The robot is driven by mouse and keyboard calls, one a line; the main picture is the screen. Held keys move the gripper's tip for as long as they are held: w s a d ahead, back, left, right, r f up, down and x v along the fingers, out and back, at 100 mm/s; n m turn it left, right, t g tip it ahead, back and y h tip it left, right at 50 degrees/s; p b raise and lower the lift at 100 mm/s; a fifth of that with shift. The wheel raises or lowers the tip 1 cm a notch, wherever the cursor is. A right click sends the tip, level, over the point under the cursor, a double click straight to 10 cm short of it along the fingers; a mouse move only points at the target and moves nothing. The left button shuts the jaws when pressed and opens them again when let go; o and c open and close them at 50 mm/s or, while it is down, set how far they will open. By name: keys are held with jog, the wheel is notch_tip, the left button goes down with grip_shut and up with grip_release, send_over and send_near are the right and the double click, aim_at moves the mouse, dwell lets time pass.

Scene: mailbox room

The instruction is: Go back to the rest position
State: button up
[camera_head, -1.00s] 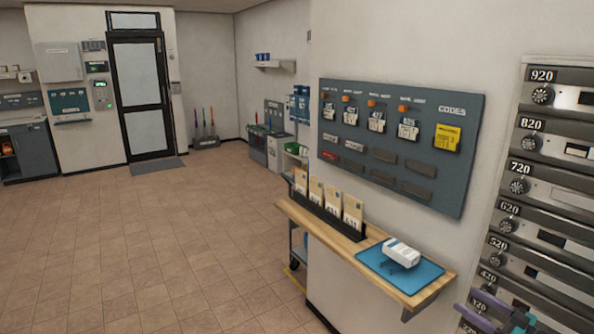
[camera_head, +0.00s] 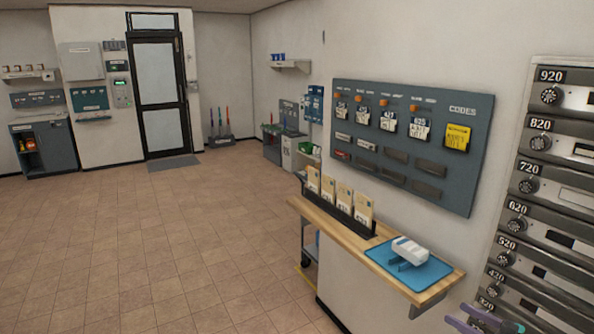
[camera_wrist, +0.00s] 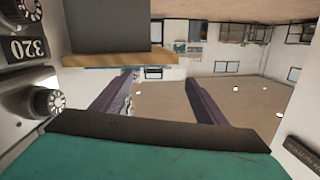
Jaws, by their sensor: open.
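My gripper (camera_head: 474,319) shows only in part at the bottom right of the head view, in front of the lower mailboxes. In the wrist view its two purple fingers (camera_wrist: 160,84) stand apart with nothing between them. The teal and dark body of my gripper fills the bottom of that view. The mailbox column (camera_head: 560,205) with numbered doors and dials is at the right.
A wooden shelf (camera_head: 440,285) holds a blue mat (camera_head: 381,256) with a white device (camera_head: 410,249), and a rack of envelopes (camera_head: 340,202). A grey codes board (camera_head: 465,185) with tags hangs above. The tiled floor (camera_head: 150,245) at the left is clear up to the door (camera_head: 160,90).

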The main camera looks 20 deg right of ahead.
jog(key=w+a+f+m+g+y, duration=0.1)
jog(key=w+a+f+g+y, duration=0.15)
jog(key=a+f, duration=0.5)
jog(key=w+a+f+g+y, duration=0.1)
jog(key=w+a+f+g, duration=0.25)
jog(key=a+f, duration=0.4)
jog(key=a+f+m+g, duration=0.1)
jog(key=a+f+g, duration=0.3)
jog(key=a, duration=0.5)
jog(key=a+f+g, duration=0.1)
jog(key=a+f, duration=0.5)
jog(key=a, duration=0.2)
jog(key=s+a+f+g+h, duration=0.2)
jog(key=s+a+f+g, duration=0.4)
jog(key=s+a+f, duration=0.5)
jog(key=s+a+f+g+h, duration=0.2)
jog(key=s+f+h, duration=0.1)
jog(key=s, duration=0.3)
jog(key=s+a+f+g+h+b, duration=0.1)
jog(key=s+a+f+g+h, duration=0.1)
jog(key=s, duration=0.4)
jog(key=shift+a+f+g+h, duration=0.3)
jog(key=shift+a+f+h, duration=0.3)
jog(key=shift+a+h, duration=0.3)
jog(key=shift+c, duration=0.5)
